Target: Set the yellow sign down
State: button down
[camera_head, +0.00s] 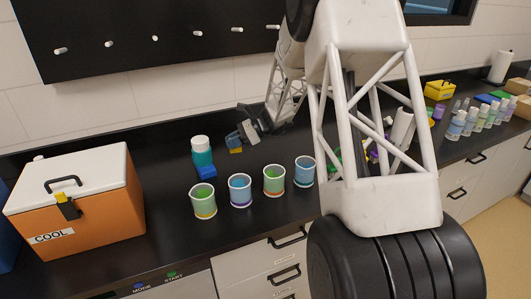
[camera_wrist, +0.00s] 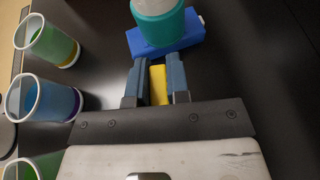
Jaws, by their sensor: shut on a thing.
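The yellow sign (camera_wrist: 158,85) is between the two blue-grey fingers of my gripper (camera_wrist: 157,75) in the wrist view. The fingers are shut on it, and they hide its sides. In the head view a small yellow part of the sign (camera_head: 236,151) shows below my gripper (camera_head: 235,141), low over the black counter. I cannot tell whether the sign touches the counter. A teal bottle with a white cap (camera_head: 202,157) and a blue block (camera_head: 207,172) stand just left of my gripper. In the wrist view the blue block (camera_wrist: 190,38) is just beyond the fingertips.
Several cups of coloured liquid, one of them green (camera_head: 203,202), stand along the counter's front. An orange cool box (camera_head: 95,220) is at the left. Small bottles (camera_head: 456,126) stand far right. The dark counter (camera_wrist: 255,90) right of the fingers is bare in the wrist view.

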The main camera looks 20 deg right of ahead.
jog(key=s+d+r+m+t, duration=0.1)
jog(key=s+d+r, duration=0.1)
jog(key=d, duration=0.7)
jog(key=s+d+r+m+t+h, duration=0.1)
jog(key=d+r+t, duration=0.1)
jog(key=d, duration=0.7)
jog(key=shift+s+r+m, duration=0.35)
jog(key=shift+r+m, duration=0.05)
jog(key=shift+r, duration=0.1)
jog(key=shift+f, duration=3.15)
jog(key=shift+f, duration=1.85)
jog(key=shift+f, duration=0.15)
jog(key=c, duration=1.1)
grip_release()
